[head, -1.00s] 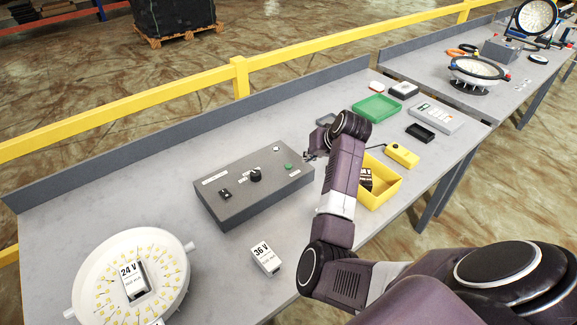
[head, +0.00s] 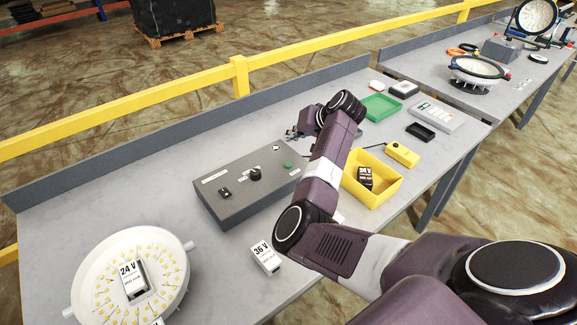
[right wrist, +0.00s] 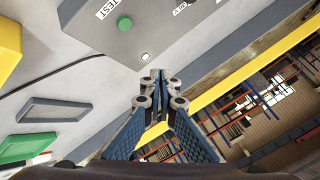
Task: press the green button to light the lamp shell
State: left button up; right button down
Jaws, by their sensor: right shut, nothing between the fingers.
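The grey control box (head: 245,197) stands mid-table with a dark knob (head: 255,174) on top. The green button (head: 288,165) is near its right end, and shows beside a TEST label in the right wrist view (right wrist: 124,22). The white round lamp shell (head: 165,247) lies at front left, with small yellowish LEDs and a 24 V block (head: 132,278) on it. My right gripper (head: 291,132) is behind the box's right end, apart from the button. Its blue fingers (right wrist: 160,82) are shut and empty. My left gripper is out of view.
A 36 V block (head: 266,258) lies in front of the box. A yellow bin (head: 385,186) holding a dark block stands right of my arm. A green tray (head: 381,107) and black tray (head: 420,132) lie farther back. A grey ledge (head: 150,158) runs along the back edge.

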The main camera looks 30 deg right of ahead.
jog(key=b, duration=0.6)
send_over(290, 165)
notch_tip(290, 165, down, 6)
jog(key=shift+s+f, duration=0.1)
jog(key=shift+f, duration=0.15)
jog(key=shift+f+b, duration=0.3)
jog(key=shift+f, duration=0.6)
jog(key=shift+f, duration=0.15)
jog(key=shift+f, duration=0.25)
jog(key=shift+f, duration=0.5)
dwell(0.8)
jog(key=shift+r+p, duration=0.9)
jog(key=shift+p, duration=0.05)
